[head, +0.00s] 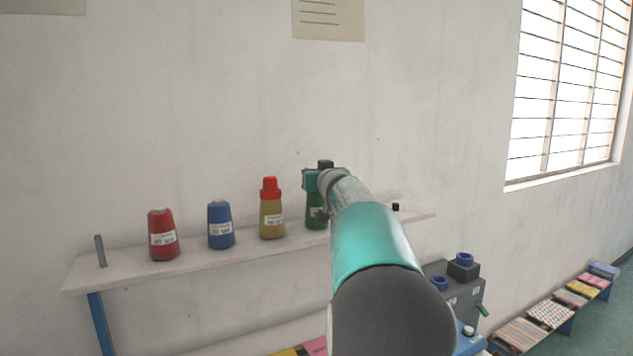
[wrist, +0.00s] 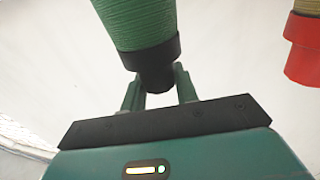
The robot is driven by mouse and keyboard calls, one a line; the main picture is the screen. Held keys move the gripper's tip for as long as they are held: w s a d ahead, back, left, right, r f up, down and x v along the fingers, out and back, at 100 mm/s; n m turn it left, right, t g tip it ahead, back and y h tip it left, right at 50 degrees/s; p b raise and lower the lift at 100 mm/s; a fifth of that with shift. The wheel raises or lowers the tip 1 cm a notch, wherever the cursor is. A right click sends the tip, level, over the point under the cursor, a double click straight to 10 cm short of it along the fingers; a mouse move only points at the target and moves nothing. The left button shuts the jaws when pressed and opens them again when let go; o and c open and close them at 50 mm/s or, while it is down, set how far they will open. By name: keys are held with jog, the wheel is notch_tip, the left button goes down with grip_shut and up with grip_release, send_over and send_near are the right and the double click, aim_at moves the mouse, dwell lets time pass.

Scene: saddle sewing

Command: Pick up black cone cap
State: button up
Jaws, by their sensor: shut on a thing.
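The black cone cap (wrist: 156,72) sits on the narrow end of the green thread cone (wrist: 138,22) in the wrist view. My gripper (wrist: 158,88) is shut on the cap, with one finger on each side of it. In the head view the green cone (head: 315,216) stands on the shelf, partly behind my arm. My gripper (head: 313,181) is at the top of that cone there. I cannot clearly tell the cap from my gripper's dark parts in the head view.
The shelf (head: 85,274) also holds a red cone (head: 162,236), a blue cone (head: 220,226), a yellow cone with a red cap (head: 271,212) and a bare grey peg (head: 100,251). The red cap (wrist: 303,52) shows in the wrist view. The wall is close behind.

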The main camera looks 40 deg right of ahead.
jog(key=shift+r, duration=1.4)
jog(key=s+a+r, duration=0.7)
jog(key=s+r, duration=0.3)
jog(key=s, duration=0.1)
jog(key=shift+s+a, duration=0.3)
jog(key=shift+s, duration=0.1)
jog(key=shift+r, duration=0.1)
